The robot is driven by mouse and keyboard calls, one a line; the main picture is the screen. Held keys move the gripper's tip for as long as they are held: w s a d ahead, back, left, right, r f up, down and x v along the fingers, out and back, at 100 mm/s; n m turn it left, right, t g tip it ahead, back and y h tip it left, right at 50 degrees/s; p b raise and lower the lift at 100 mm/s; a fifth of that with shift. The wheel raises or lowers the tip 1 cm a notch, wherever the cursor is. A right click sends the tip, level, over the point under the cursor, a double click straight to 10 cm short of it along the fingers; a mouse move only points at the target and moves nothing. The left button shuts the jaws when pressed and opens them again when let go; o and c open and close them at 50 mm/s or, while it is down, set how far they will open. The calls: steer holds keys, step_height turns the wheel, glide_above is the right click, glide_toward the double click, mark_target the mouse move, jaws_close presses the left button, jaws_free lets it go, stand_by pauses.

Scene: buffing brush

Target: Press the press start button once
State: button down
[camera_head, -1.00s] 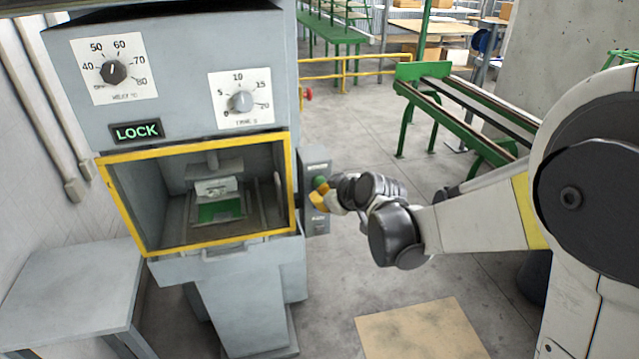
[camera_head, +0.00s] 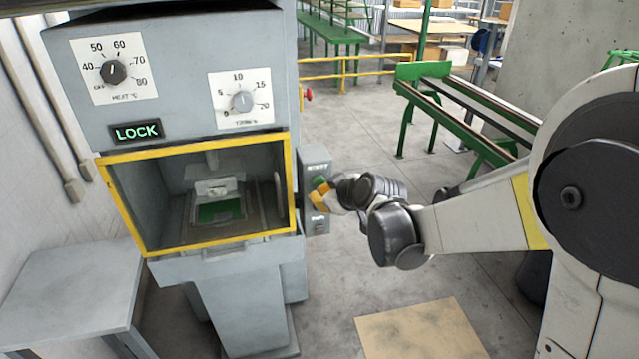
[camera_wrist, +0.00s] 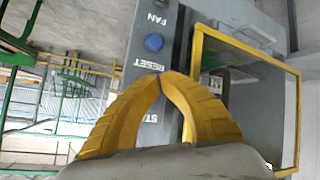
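The press (camera_head: 200,260) has a grey control box (camera_head: 317,160) on its right side. A green button (camera_head: 319,183) shows on the box in the head view. My gripper (camera_head: 319,196) has its yellow fingertips at the box, just below and overlapping the green button; contact cannot be told. In the wrist view my gripper (camera_wrist: 160,76) has its two fingertips together, with nothing seen between them. The box (camera_wrist: 148,60) carries FAN and RESET labels, a partly covered label starting "ST", and a blue button (camera_wrist: 154,42). The button by the "ST" label is hidden by the fingers.
The press has a yellow-framed door (camera_head: 195,152), shut, and a lit display (camera_head: 137,132) reading LOCK. A grey table (camera_head: 70,290) stands at left. A tan board (camera_head: 420,330) lies on the floor. A green-framed rail bench (camera_head: 455,110) stands behind my arm.

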steer(key=shift+w, duration=0.1)
steer(key=shift+w+a, duration=0.15)
steer(key=shift+w, duration=0.15)
steer(key=shift+w+a, duration=0.15)
steer(key=shift+w, duration=0.35)
stand_by(0.8)
steer(key=shift+s+d, duration=0.3)
steer(key=shift+s, duration=0.7)
steer(key=s, duration=0.2)
steer(key=s+d, duration=0.1)
steer(key=s, duration=0.1)
steer(key=shift+s+d, duration=0.2)
steer(key=shift+s, duration=0.1)
stand_by(0.5)
